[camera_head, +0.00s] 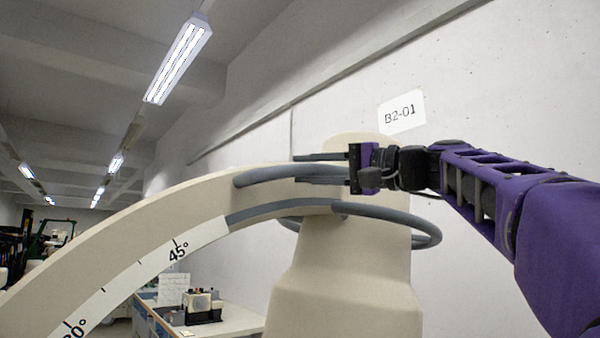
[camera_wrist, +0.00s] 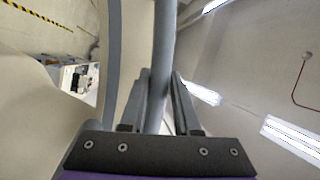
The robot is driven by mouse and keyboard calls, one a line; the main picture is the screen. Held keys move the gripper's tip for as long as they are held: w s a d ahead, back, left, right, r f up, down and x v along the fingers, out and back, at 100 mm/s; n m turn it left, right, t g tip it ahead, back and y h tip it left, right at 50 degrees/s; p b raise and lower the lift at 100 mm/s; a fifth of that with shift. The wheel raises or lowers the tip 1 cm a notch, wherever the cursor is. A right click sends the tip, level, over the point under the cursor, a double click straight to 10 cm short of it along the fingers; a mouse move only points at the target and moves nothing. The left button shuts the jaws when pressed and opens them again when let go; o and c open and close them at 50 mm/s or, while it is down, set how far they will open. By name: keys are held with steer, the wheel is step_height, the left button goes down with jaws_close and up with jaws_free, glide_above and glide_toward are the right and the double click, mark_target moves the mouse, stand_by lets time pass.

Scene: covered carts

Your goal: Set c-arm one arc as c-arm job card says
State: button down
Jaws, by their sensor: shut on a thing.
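The c-arm's beige arc (camera_head: 130,232) rises from the lower left to a beige column (camera_head: 345,280). A white scale strip (camera_head: 140,275) on its side shows a 45° mark; a lower mark is cut off by the frame edge. Grey curved rails (camera_head: 265,174) run along the arc's upper end. My gripper (camera_head: 305,169) reaches in from the right and is shut on the upper grey rail. In the wrist view the grey rail (camera_wrist: 164,50) passes between my two fingers. No pointer on the scale is clearly visible. I cannot read any job card.
A wall label reading B2-01 (camera_head: 403,111) is behind the column. A bench (camera_head: 235,321) with a small device (camera_head: 203,306) and a pale sheet (camera_head: 174,289) stands below the arc. The concrete wall is close behind on the right.

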steer(key=shift+w+d+f, duration=0.1)
steer(key=shift+f, duration=0.2)
steer(key=c, duration=0.7)
jaws_free()
steer(key=shift+s+r, duration=0.15)
steer(key=shift+s, duration=0.05)
steer(key=b+v, duration=0.3)
steer(key=v, duration=1.4)
steer(key=shift+s+d+r, duration=0.1)
steer(key=shift+d, duration=0.05)
